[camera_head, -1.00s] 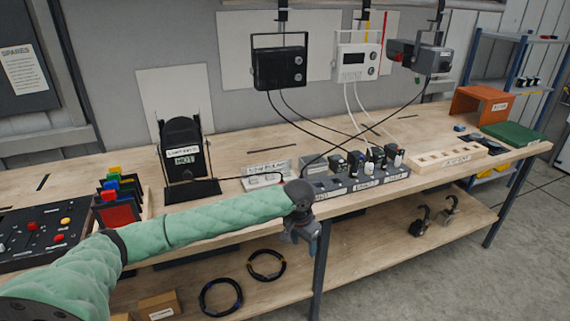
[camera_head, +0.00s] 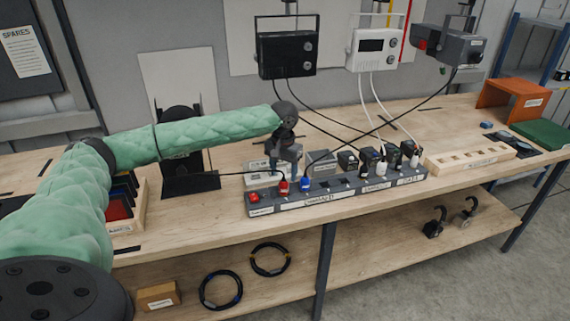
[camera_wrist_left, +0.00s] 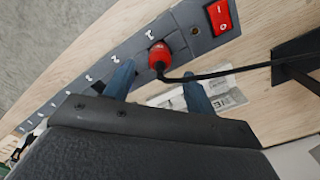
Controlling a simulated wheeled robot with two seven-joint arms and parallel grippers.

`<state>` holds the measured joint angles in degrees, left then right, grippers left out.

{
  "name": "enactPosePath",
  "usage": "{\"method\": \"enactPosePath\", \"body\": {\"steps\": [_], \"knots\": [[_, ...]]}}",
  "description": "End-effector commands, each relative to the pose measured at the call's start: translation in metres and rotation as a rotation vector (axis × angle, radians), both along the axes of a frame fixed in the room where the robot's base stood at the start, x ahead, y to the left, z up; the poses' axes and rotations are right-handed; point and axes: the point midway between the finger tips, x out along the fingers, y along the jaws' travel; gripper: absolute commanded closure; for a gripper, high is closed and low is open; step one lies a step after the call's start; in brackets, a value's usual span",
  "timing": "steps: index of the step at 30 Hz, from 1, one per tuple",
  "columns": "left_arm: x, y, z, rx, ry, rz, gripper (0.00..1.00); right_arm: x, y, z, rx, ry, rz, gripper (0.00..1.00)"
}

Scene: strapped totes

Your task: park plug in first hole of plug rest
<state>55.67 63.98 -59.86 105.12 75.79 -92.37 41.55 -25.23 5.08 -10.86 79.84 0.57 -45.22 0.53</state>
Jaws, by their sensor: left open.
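A red plug (camera_head: 283,187) with a black cord stands in the dark power strip (camera_head: 335,198), near its left end by the red switch. In the left wrist view the red plug (camera_wrist_left: 158,56) lies between and just beyond the fingertips. My left gripper (camera_head: 286,164) is open and close above it; the blue fingers (camera_wrist_left: 157,84) stand apart, with no grip on the plug. My right gripper is out of view.
Several dark and white plugs fill the strip's right part, with cords from the black (camera_head: 287,55), white (camera_head: 372,49) and grey (camera_head: 449,46) devices hanging above. A black stand (camera_head: 190,183) is behind my arm. An orange shelter (camera_head: 512,97) and green mat (camera_head: 545,132) are far right.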

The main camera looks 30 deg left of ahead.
Motion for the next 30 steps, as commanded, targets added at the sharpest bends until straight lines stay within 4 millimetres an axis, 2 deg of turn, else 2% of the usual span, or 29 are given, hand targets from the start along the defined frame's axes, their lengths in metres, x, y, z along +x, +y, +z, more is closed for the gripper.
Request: {"method": "enactPosePath", "body": {"steps": [6,12,23,24,26,30], "knots": [[-0.001,0.000,-0.029,0.001,0.002,-0.001,0.45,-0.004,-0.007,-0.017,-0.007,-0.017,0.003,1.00],[-0.001,0.000,-0.049,0.001,0.003,-0.001,0.45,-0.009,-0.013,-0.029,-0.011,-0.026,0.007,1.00],[-0.001,0.000,-0.055,0.000,0.000,-0.002,0.45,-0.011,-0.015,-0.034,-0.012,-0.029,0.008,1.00],[-0.001,0.000,-0.055,0.000,0.000,-0.002,0.47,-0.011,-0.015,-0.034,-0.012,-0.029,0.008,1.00],[0.000,0.000,-0.055,0.000,0.000,-0.002,0.58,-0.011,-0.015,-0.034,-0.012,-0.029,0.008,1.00],[0.000,0.000,-0.055,0.000,0.000,-0.002,0.86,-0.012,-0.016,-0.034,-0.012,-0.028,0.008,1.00]]}}
